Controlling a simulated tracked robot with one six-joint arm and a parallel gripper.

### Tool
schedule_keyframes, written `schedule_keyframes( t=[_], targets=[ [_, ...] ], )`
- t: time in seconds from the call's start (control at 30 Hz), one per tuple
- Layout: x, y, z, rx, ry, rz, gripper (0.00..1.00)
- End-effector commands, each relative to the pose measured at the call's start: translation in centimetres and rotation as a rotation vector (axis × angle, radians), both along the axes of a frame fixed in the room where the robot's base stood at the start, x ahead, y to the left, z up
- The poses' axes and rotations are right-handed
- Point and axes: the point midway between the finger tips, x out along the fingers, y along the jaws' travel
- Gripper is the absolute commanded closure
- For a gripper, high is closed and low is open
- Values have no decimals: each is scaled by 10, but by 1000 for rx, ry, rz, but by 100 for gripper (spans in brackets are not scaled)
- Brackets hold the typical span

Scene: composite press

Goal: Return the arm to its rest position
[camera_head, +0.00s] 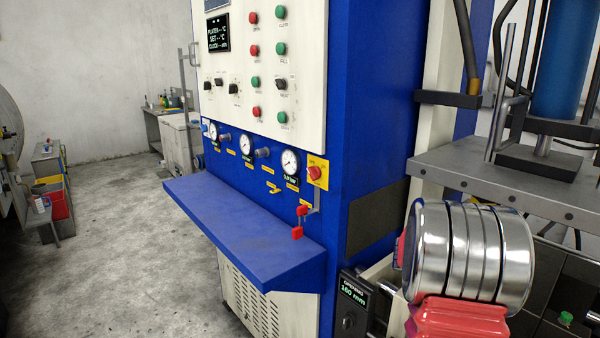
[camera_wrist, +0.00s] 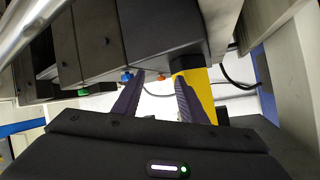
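My gripper (camera_wrist: 159,77) shows in the wrist view with its two purple fingers apart and nothing between them. A dark block (camera_wrist: 165,40) fills the view just beyond the fingertips. A yellow part (camera_wrist: 200,92) shows behind the right finger; I cannot tell whether they touch. In the head view, shiny metal and red links of my arm stand at the lower right, in front of the press. My gripper itself is out of that view.
A blue press cabinet (camera_head: 385,100) with a control panel (camera_head: 310,60) and a projecting blue shelf (camera_head: 240,225) stands mid-view. A grey press plate (camera_head: 500,180) is beside my arm. A small "160 mm" display box (camera_head: 352,305) stands close left. Open concrete floor (camera_head: 120,240) lies farther left.

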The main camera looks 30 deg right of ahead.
Motion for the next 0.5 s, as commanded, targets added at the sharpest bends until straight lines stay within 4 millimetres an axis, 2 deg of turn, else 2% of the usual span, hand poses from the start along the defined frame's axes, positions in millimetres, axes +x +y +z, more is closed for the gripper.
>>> schedule_keyframes(
  t=[0.17, 0.27, 0.37, 0.5],
  targets=[
    [56, 27, 7, 26, -81, 244, 62],
    [87, 54, 11, 57, -114, 388, 62],
    [115, 91, 16, 99, -136, 536, 62],
    [145, 154, 22, 174, -142, 744, 62]
  ],
)
